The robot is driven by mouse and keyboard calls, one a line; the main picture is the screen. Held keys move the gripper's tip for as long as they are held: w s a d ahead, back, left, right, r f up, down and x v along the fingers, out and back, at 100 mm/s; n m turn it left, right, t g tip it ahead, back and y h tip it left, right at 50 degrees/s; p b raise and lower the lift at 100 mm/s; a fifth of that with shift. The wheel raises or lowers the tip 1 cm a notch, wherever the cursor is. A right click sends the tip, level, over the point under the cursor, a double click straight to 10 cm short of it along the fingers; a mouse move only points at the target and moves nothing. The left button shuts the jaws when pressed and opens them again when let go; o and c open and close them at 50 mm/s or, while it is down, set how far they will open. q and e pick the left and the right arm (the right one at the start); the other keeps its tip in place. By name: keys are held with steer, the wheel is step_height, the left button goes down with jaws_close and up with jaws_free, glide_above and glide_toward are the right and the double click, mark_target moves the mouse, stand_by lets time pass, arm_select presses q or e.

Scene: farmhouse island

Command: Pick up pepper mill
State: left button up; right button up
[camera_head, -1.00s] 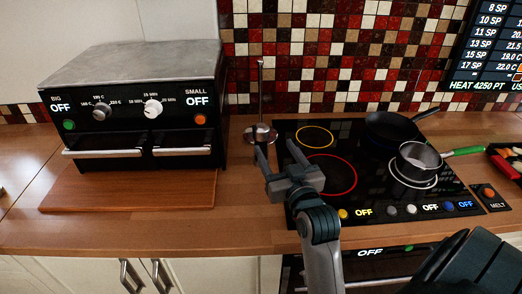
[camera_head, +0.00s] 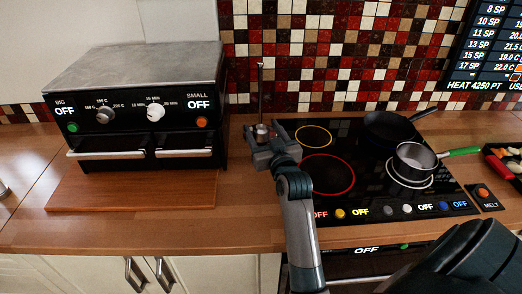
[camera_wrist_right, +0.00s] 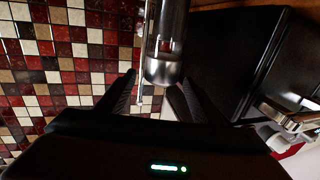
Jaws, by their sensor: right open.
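The pepper mill (camera_wrist_right: 165,45), a clear and silvery cylinder with a metal end, shows at the top of the right wrist view. It lies in line with the gap between my finger tips. In the head view a small shiny part of it (camera_head: 262,131) shows between the fingers, left of the hob; the gripper hides the rest. My right gripper (camera_head: 265,134) is open around or just before the mill; I cannot tell whether a finger touches it. Both fingers also show in the wrist view (camera_wrist_right: 160,82). My left gripper is not in view.
A thin upright rod (camera_head: 260,90) rises behind the mill. The oven (camera_head: 135,105) stands left on a wooden board (camera_head: 130,193). The black hob (camera_head: 370,180) is right, with a dark pan (camera_head: 388,125) and a saucepan (camera_head: 415,157). A tiled wall (camera_head: 330,60) closes the back.

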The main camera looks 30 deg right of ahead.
mark_target(259, 124)
steer(key=shift+p+x, duration=0.55)
steer(key=shift+x, duration=0.35)
steer(key=shift+w+d+f+p, duration=0.15)
steer(key=shift+w+f+p, duration=0.05)
steer(key=shift+w, duration=0.35)
steer(key=shift+w+d+f+p, duration=0.2)
steer(key=shift+w, duration=0.35)
steer(key=shift+w+d+f+p, duration=0.15)
steer(key=shift+w+f+p, duration=0.05)
steer(key=shift+w, duration=0.35)
steer(key=shift+r, duration=0.1)
jaws_close()
steer(key=shift+r, duration=0.1)
